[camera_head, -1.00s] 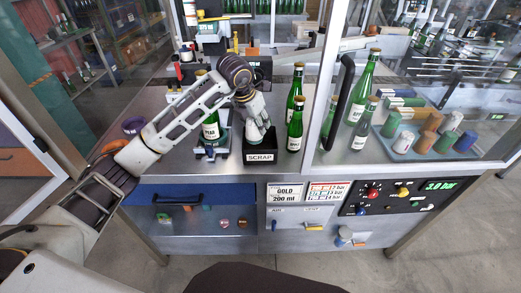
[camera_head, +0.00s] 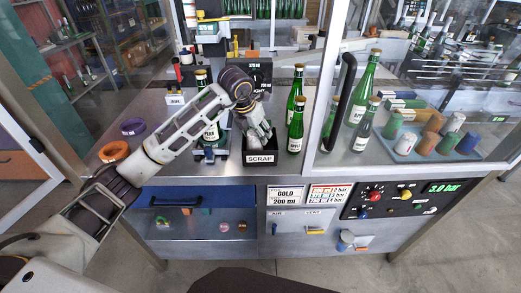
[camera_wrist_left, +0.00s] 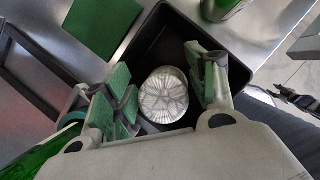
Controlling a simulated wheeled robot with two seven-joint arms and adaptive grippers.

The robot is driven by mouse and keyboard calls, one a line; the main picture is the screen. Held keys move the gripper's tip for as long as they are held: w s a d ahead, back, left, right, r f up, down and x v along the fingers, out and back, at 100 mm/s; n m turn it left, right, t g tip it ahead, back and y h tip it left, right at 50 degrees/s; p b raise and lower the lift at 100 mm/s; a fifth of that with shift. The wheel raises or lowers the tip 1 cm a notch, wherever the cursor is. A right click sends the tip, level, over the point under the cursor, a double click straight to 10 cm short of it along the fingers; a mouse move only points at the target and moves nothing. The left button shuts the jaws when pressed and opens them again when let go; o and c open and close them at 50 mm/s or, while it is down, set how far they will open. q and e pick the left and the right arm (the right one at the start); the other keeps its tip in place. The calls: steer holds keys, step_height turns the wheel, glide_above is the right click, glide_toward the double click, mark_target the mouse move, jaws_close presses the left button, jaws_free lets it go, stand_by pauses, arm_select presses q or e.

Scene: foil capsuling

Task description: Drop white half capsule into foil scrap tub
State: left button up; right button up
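The foil scrap tub (camera_head: 261,158) is a black open box labelled SCRAP on the steel worktop; its dark inside also shows in the left wrist view (camera_wrist_left: 240,62). My left gripper (camera_head: 257,133) points down over the tub. In the left wrist view its green-padded fingers (camera_wrist_left: 166,88) stand apart. A round, silvery-white wrinkled foil piece (camera_wrist_left: 164,95), apparently the white half capsule, shows between and below them, with a narrow dark gap on its right. Its exact height in the tub cannot be told.
Green bottles (camera_head: 296,124) stand right of the tub. Another bottle (camera_head: 209,125) stands on a blue-based holder to its left. A glass panel with a black handle (camera_head: 338,103) bounds the right side.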

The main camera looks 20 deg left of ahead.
arm_select(q)
steer(key=shift+o, duration=0.4)
steer(key=shift+a+r, duration=0.1)
steer(key=shift+r, duration=0.1)
steer(key=v, duration=1.1)
steer(key=shift+r, duration=0.2)
steer(key=shift+s, duration=0.2)
stand_by(0.5)
